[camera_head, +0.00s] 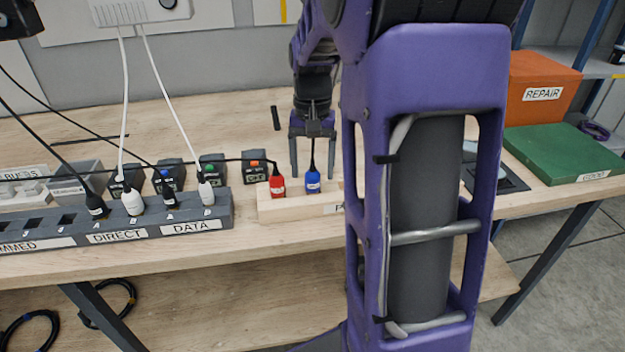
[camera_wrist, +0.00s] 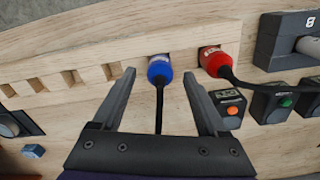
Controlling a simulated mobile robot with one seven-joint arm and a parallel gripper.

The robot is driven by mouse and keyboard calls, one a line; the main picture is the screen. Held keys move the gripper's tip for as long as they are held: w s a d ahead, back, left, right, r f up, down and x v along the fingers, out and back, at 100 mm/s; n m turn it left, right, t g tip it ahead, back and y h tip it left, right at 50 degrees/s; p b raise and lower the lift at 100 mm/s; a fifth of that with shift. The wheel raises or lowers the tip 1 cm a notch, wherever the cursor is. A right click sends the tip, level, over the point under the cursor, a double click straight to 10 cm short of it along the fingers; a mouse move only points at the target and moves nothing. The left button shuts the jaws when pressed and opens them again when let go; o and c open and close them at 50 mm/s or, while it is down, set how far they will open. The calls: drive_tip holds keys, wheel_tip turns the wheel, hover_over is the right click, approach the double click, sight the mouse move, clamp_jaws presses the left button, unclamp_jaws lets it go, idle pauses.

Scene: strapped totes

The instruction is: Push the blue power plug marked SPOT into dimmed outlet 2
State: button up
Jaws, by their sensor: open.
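The blue plug (camera_head: 313,182) stands upright in a wooden rack (camera_head: 290,208), with a black cable rising from its top. It also shows in the wrist view (camera_wrist: 159,69), where its label is too small to read. My gripper (camera_head: 313,172) is open above the rack, its fingers on either side of the blue plug and not touching it. In the wrist view my open gripper (camera_wrist: 158,85) has the blue plug just beyond and between its fingertips. The dimmed outlets (camera_head: 36,224) are dark sockets at the left end of the grey power strip; the outlet numbers are hard to read.
A red plug (camera_head: 277,186) stands in the rack beside the blue one. The strip's DIRECT and DATA sections hold several plugs with cables, including a white plug (camera_head: 133,203). Small black boxes (camera_head: 255,167) stand behind. An orange REPAIR bin (camera_head: 541,88) and green tray (camera_head: 565,152) are at right.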

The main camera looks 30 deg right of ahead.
drive_tip(key=shift+f, duration=1.5)
clamp_jaws()
drive_tip(key=c, duration=0.7)
unclamp_jaws()
drive_tip(key=shift+c, duration=0.2)
clamp_jaws()
drive_tip(key=shift+r, duration=0.1)
drive_tip(key=shift+r+p, duration=1.95)
drive_tip(key=shift+r, duration=0.55)
